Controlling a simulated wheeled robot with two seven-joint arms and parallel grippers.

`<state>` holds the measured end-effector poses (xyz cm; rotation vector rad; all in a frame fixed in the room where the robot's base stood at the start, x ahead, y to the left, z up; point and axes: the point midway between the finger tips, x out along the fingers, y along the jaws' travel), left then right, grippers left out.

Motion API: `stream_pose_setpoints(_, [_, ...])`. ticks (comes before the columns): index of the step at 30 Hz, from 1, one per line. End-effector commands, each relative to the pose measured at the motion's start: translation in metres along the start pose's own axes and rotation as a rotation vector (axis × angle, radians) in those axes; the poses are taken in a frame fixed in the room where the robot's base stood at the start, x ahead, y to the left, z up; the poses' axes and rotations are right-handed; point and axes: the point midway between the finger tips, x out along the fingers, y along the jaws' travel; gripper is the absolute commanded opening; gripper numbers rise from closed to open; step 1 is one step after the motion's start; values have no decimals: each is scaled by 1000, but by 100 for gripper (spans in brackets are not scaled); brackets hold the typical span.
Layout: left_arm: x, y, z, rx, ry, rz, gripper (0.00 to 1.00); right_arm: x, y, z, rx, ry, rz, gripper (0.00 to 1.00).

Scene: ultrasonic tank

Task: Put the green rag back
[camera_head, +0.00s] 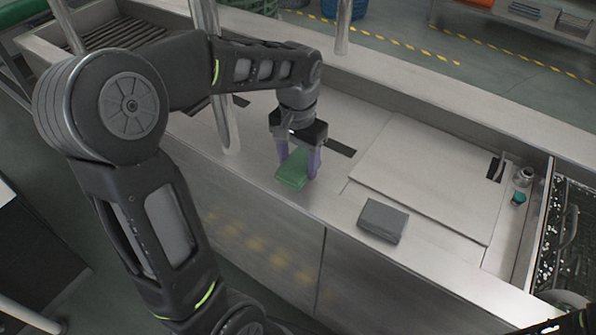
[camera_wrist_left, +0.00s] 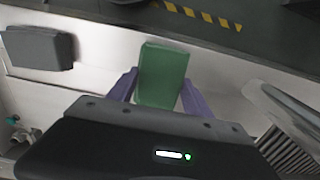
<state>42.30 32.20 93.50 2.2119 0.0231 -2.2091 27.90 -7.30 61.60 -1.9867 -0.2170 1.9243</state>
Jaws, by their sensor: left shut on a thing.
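The green rag (camera_head: 292,171) is a folded block near the front edge of the steel counter, left of its middle in the head view. My left gripper (camera_head: 299,170) reaches down from above with its purple fingers on both sides of the rag, shut on it. In the left wrist view the rag (camera_wrist_left: 163,76) sits between the two fingers (camera_wrist_left: 160,92). I cannot tell whether the rag touches the counter. My right gripper cannot be made out; only a dark piece shows at the lower right corner of the head view.
A grey folded rag (camera_head: 382,221) lies on the counter to the right, near the front edge. A flat steel lid (camera_head: 430,180) lies behind it. An open tank (camera_head: 565,245) with metal parts is at the far right. A vertical post (camera_head: 222,120) stands left of the gripper.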

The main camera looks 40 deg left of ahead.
Motion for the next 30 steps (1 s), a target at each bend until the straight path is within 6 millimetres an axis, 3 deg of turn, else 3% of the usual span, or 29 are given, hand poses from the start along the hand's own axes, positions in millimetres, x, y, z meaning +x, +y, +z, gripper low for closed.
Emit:
stream_pose_setpoints(4, [5,0,0,0,-1,0,26,0,0,0,0,0,0,0])
stream_pose_setpoints(12, [37,0,0,0,-1,0,26,-2,-1,0,0,0,0,0])
stream_pose_setpoints(18, [38,0,0,0,0,0,26,-2,-1,0,0,0,0,0])
stream_pose_setpoints(19, [38,0,0,0,0,0,60,-2,-1,0,0,0,0,0])
stream_pose_setpoints(26, [37,0,0,0,0,0,79,-2,-1,0,0,0,0,0])
stream_pose_setpoints(30, [37,0,0,0,0,0,80,-2,-1,0,0,0,0,0])
